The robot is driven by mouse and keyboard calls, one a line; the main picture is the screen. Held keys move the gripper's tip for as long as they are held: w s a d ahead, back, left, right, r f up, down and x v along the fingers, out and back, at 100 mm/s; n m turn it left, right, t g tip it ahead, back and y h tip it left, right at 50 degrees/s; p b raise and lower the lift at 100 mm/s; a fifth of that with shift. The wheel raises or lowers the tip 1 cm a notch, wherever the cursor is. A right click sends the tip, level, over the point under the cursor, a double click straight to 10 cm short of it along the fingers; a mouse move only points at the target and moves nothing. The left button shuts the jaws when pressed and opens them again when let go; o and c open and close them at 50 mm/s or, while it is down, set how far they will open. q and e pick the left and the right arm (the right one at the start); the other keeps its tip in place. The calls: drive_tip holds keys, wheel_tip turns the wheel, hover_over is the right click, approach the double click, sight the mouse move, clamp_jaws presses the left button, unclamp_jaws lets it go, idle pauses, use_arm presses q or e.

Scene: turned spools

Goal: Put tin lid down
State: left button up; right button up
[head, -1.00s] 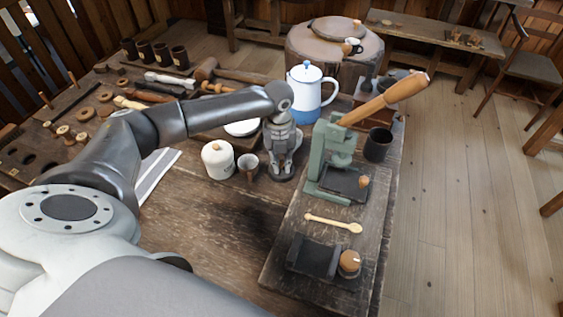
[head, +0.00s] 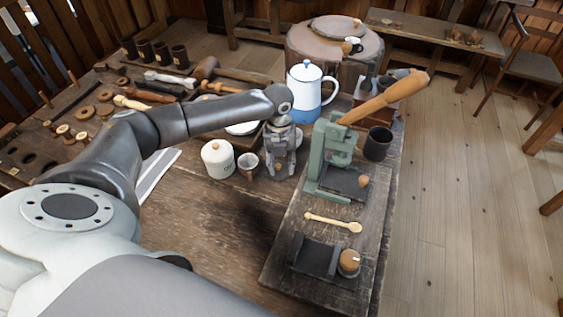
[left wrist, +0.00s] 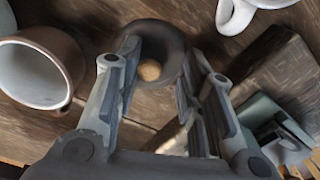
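The tin lid, a dark round disc (left wrist: 168,38) with a small wooden knob (left wrist: 148,70), lies flat at the fingertips of my left gripper (left wrist: 160,62) in the left wrist view. The fingers stand apart on either side of the knob, with gaps beside it. In the head view my left gripper (head: 279,168) points down at the tabletop, and the knob shows between its fingers. The lid's rim is mostly hidden there. The lid appears to rest on the wood. My right gripper is not in view.
A small brown cup (head: 248,166) and a white lidded canister (head: 218,160) stand just left. The green press (head: 318,160) on its board is close on the right. A blue-and-white pot (head: 305,92) stands behind. Bare tabletop (head: 215,225) lies in front.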

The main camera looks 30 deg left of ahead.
sight(280, 165)
use_arm(q)
wheel_tip(280, 165, up, 12)
drive_tip(key=shift+a+b, duration=0.15)
drive_tip(key=shift+b, duration=0.15)
idle(0.6)
